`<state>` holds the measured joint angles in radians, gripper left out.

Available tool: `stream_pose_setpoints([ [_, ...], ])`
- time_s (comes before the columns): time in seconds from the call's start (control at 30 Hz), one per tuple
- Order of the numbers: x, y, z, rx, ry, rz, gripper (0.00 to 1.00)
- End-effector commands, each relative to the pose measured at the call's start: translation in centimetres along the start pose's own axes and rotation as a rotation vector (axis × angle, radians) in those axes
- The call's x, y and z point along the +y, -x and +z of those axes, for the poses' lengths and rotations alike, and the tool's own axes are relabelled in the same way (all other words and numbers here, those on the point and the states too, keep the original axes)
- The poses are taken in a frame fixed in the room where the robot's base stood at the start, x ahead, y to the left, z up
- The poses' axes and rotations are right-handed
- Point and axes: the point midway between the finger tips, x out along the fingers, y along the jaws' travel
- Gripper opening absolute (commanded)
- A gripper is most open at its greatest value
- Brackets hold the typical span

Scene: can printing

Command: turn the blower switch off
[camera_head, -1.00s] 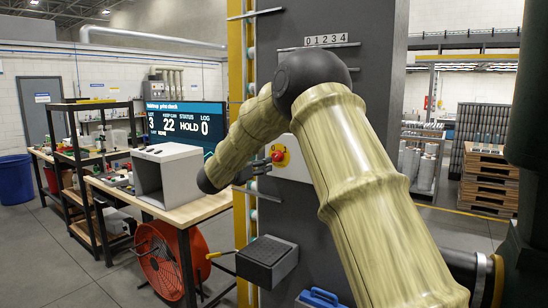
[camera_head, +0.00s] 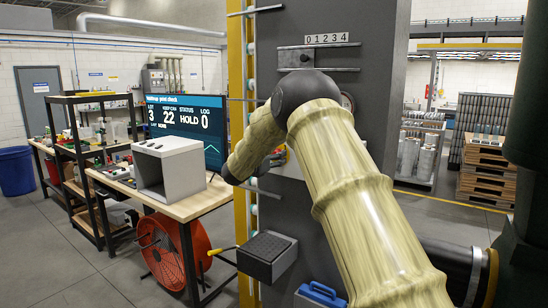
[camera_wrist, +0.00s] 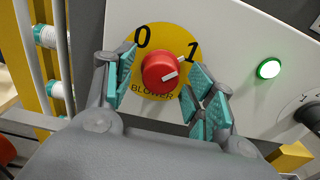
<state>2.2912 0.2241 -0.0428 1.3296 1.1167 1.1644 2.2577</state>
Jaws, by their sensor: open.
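The blower switch (camera_wrist: 160,73) is a round red knob on a yellow disc (camera_wrist: 145,38) marked 0, 1 and BLOWER. Its white pointer line is turned to the right, toward the 1. My gripper (camera_wrist: 157,60) is open, with one teal-padded finger left of the knob and the other right of it. Whether the pads touch the knob cannot be told. In the head view my gripper (camera_head: 274,162) is at the machine's front, partly hidden by my arm, and the knob is mostly covered.
A green lamp (camera_wrist: 268,68) is lit right of the switch, with a black dial (camera_wrist: 310,112) beyond. A grey box (camera_head: 265,257) juts out below on the machine. A bench with a white housing (camera_head: 170,168) stands left, and a red fan (camera_head: 172,250) sits on the floor.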

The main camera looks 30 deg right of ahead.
Motion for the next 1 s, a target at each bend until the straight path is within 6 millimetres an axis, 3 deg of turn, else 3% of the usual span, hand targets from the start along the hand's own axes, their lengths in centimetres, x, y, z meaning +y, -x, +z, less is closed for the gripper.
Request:
stream_pose_setpoints([
  [0.07, 0.0, 0.01, -0.01, 0.0, 0.0, 0.0, 0.55],
  [0.3, 0.0, 0.03, 0.0, 0.0, 0.0, 0.0, 0.11],
  [0.33, -0.01, 0.03, 0.0, 0.0, 0.0, 0.0, 0.09],
  [0.67, -0.02, 0.04, -0.22, 0.0, 0.032, 0.0, 0.09],
  [1.0, -0.11, -0.01, -0.64, 0.0, 0.233, 0.0, 0.09],
])
